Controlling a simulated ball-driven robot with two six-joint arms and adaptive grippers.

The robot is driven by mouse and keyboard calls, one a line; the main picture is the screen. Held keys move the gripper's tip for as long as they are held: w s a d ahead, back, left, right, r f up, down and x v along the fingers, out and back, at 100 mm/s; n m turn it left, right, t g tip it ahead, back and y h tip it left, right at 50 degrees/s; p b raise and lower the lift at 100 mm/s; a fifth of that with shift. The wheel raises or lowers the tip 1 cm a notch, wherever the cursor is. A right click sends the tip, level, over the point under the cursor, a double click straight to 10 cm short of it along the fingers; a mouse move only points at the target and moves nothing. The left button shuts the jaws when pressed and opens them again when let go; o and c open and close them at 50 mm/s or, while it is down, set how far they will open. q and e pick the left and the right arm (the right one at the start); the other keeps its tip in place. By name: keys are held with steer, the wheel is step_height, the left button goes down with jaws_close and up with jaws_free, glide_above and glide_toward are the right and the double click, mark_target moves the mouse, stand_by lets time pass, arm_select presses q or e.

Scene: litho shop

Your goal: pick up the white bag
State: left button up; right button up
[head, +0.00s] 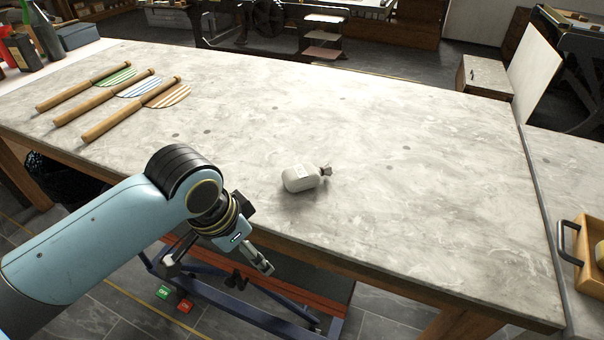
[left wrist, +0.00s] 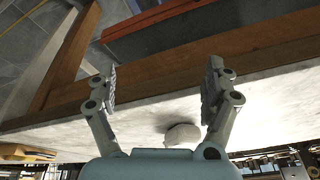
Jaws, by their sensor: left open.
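The white bag (head: 302,178) is small, with a tied neck pointing right. It lies on the stone-topped table (head: 420,150), near the front edge. In the left wrist view the bag (left wrist: 183,135) shows as a rounded pale shape between the fingers, beyond them. My left gripper (head: 262,262) is in front of the table's front edge, below and left of the bag, apart from it. In the left wrist view the left gripper (left wrist: 160,85) is open, with nothing between its fingers. My right gripper is in neither view.
Several wooden rollers (head: 130,108) with striped cloths lie at the table's far left. Bottles (head: 22,50) stand at the back left. A wooden tray (head: 590,255) sits at the right edge. The table around the bag is clear.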

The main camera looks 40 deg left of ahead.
mark_target(302, 170)
arm_select(q)
steer(key=shift+m+h, duration=0.5)
steer(key=shift+m, duration=0.4)
steer(key=w+r, duration=0.1)
steer(key=w, duration=0.1)
steer(key=w+a+r, duration=0.1)
steer(key=w+r, duration=0.1)
steer(key=w, duration=0.1)
steer(key=w+r, duration=0.1)
steer(key=w, duration=0.1)
steer(key=shift+w+a+r, duration=0.2)
steer(key=shift+a, duration=0.05)
steer(key=w+r, duration=0.2)
steer(key=w+a+r+m+h, duration=0.1)
steer(key=w+r, duration=0.1)
steer(key=w, duration=0.1)
steer(key=w+a+r+m, duration=0.1)
steer(key=w+r, duration=0.2)
steer(key=shift+w+a+t, duration=0.2)
steer(key=shift+a+t, duration=0.05)
steer(key=shift+t, duration=0.15)
steer(key=shift+m, duration=0.3)
steer(key=b+x, duration=0.1)
steer(key=x, duration=0.9)
steer(key=shift+d, duration=0.2)
steer(key=shift+s, duration=0.1)
steer(key=c, duration=1.4)
steer(key=shift+r, duration=0.1)
